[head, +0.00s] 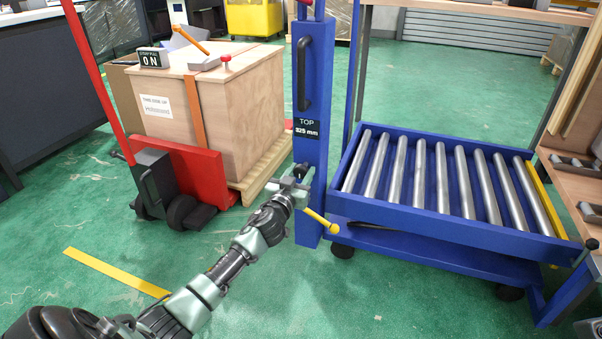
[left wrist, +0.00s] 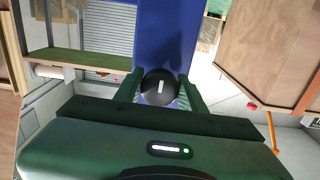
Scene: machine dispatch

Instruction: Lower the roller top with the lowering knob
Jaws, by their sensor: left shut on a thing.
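The roller top (head: 445,182) is a blue frame with several steel rollers, on the right in the head view. A blue post (head: 313,75) stands at its left end and carries a small display (head: 306,128) reading TOP 325 mm. My left gripper (head: 296,180) is at the post's front, below the display. In the left wrist view its two green fingers are on either side of a round black knob (left wrist: 159,87) with a white mark, shut on it. In the head view the knob is mostly hidden by the gripper. My right gripper is not in view.
A yellow lever with a ball end (head: 333,228) sticks out just right of my left gripper. A wooden crate (head: 215,110) on a pallet with a red pallet truck (head: 180,165) stands to the left. Green floor is open at the front left.

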